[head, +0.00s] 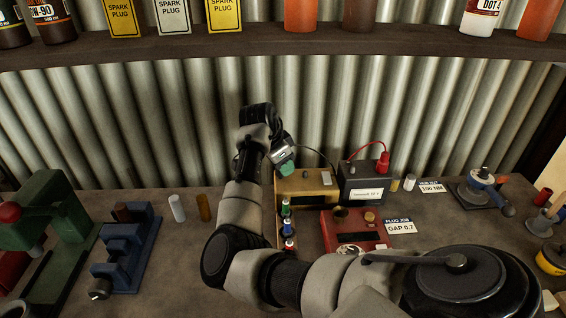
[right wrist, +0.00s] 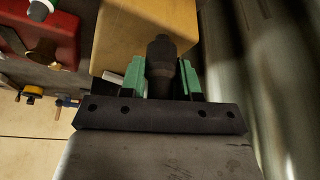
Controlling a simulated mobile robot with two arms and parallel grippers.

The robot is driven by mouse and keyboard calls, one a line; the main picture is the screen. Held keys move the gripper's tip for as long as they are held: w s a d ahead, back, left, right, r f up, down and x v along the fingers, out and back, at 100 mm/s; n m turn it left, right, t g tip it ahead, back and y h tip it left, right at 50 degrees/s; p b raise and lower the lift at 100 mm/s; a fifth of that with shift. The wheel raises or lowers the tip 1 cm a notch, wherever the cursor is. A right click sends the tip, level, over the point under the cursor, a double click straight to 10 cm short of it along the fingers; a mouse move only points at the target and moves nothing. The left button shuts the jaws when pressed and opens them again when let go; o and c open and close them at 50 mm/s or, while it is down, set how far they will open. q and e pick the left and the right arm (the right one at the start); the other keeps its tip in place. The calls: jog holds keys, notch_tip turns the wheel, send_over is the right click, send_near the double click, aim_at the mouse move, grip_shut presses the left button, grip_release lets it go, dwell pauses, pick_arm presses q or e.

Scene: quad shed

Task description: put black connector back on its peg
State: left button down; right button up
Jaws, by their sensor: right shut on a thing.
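My right gripper (head: 288,167) hangs over the back left corner of the yellow-brown box, its green fingertip pointing down. In the right wrist view my right gripper (right wrist: 160,80) is shut on the black connector (right wrist: 164,52), which sits between the two green fingers. The connector's far end points toward the yellow-brown box; whether it touches cannot be told. In the head view the connector is hidden by the gripper. A narrow wooden rack (head: 281,240) holds green, blue and red connectors in a row. I cannot make out the black connector's peg. My left gripper is not in view.
The yellow-brown box (head: 322,186) stands beside a dark battery box (head: 362,192) with a red lead. A red box (head: 341,232) is in front. A green press (head: 45,235) and blue vise (head: 125,250) stand left. The corrugated wall (head: 170,115) is close behind.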

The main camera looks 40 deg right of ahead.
jog(key=shift+f, duration=0.55)
dwell(0.5)
jog(key=o, duration=1.5)
jog(key=shift+c, duration=0.2)
jog(key=shift+r, duration=0.15)
jog(key=shift+r+p, duration=3.4)
jog(key=shift+p, duration=0.35)
